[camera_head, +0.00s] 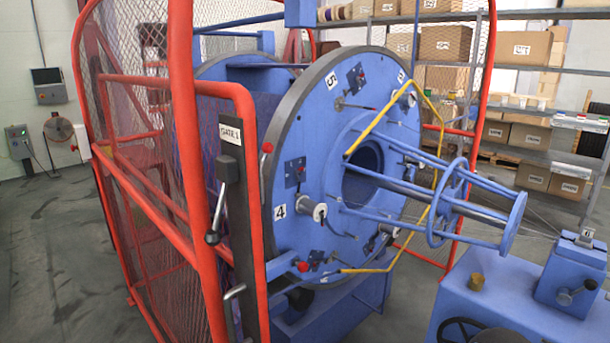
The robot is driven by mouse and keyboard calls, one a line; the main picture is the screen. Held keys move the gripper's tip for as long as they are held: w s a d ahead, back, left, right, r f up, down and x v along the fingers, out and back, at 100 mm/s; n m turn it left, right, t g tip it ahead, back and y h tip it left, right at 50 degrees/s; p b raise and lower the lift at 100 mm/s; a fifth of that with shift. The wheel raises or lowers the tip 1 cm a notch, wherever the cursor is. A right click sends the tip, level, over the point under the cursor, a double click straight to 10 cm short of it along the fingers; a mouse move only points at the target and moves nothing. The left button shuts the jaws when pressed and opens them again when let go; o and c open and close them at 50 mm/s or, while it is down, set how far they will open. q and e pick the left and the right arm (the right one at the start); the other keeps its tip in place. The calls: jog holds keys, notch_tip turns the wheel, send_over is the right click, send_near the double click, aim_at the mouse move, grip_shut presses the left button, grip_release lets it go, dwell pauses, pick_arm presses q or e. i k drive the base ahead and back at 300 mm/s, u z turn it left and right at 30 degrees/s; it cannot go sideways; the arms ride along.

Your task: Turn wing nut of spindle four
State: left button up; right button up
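The large blue strander disc (340,120) stands upright in the middle of the view, with a dark rim and numbered positions. A white label "4" (280,212) is on its lower left face. Just right of the label, a pale round spindle four (308,207) sticks out of the disc. A small silver part at its outer end may be the wing nut, but it is too small to make out its shape or angle. A label "5" (332,81) marks the upper position. Neither of my grippers shows in this view.
A red mesh guard with an open gate labelled "GATE 1" (230,134) stands left of the disc. Blue rods and rings (455,205) and a yellow bar (433,190) project in front. A blue machine box (500,295) is at lower right. Shelves with boxes stand behind.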

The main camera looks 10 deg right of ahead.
aim_at(297, 173)
jog(key=z, duration=0.05)
jog(key=i, duration=1)
jog(key=u, duration=0.1)
